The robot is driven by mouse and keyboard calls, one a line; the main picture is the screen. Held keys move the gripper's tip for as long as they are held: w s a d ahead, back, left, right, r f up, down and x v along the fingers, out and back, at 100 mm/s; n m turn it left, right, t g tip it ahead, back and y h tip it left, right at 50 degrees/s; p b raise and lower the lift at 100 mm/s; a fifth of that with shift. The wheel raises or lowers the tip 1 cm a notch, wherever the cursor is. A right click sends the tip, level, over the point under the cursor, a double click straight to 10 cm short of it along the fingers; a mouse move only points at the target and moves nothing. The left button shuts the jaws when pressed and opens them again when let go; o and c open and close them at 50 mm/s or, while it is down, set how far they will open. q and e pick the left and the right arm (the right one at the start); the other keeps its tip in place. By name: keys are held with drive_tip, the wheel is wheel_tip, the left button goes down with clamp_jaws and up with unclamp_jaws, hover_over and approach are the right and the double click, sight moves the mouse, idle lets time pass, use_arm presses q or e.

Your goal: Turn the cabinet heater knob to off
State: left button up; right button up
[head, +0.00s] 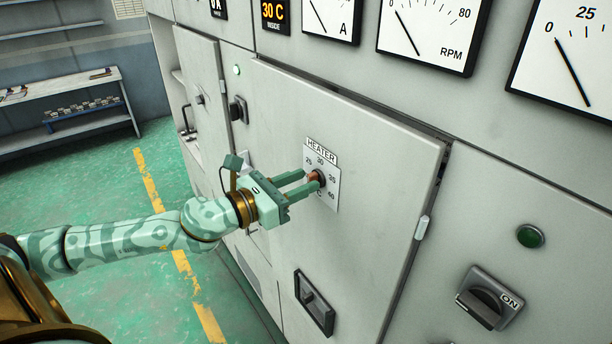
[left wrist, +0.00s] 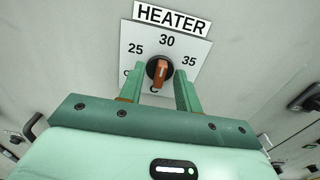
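The heater knob (head: 316,176) is a dark round knob with an orange-brown grip bar, on a white dial plate (head: 333,186) under a HEATER label on the cabinet door. In the left wrist view the knob (left wrist: 160,73) has its bar nearly upright, roughly in line with the 30 mark. The numbers 25, 30 and 35 show; the lower part of the dial is partly hidden by the fingers. My left gripper (head: 310,180) is at the dial, its green fingers apart on either side of the knob. In the left wrist view, gaps show between fingers and bar. My right gripper is out of view.
The cabinet door (head: 375,150) stands slightly proud of the frame at its top and right edges. A black latch (head: 314,301) is below the dial, and an ON switch (head: 488,297) is at lower right. Gauges line the top. Green floor (head: 100,185) is clear at left.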

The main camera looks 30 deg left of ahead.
use_arm(q)
drive_tip(key=shift+w+d+r, duration=0.1)
drive_tip(key=shift+w+d, duration=0.15)
drive_tip(key=shift+w, duration=0.35)
drive_tip(key=shift+w+d, duration=0.15)
clamp_jaws()
drive_tip(key=shift+p, duration=0.3)
